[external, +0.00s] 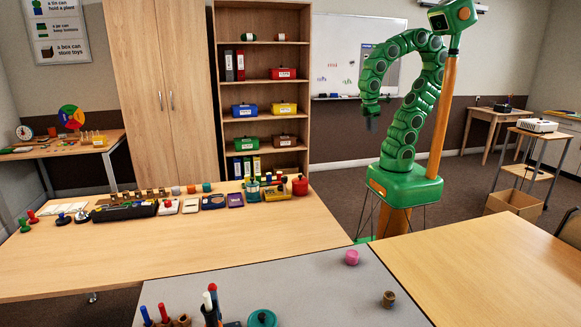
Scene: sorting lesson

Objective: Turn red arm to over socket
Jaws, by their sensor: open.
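My gripper (372,123) is a small dark shape at the end of my green arm, hanging in the air beyond the wooden table. It is open, and nothing shows in it. I cannot make out a red arm or a socket for certain. Small red parts show by a yellow box (276,193) at the far right of the wooden table (200,245), next to a red rounded pot (300,185). My gripper is up and to the right of these, apart from them.
A row of small items, including a black tray (124,211), lines the wooden table's back. The grey table (330,295) holds a pink piece (352,257), a brown piece (389,299) and a teal lidded item (262,318). The wooden table's front is clear.

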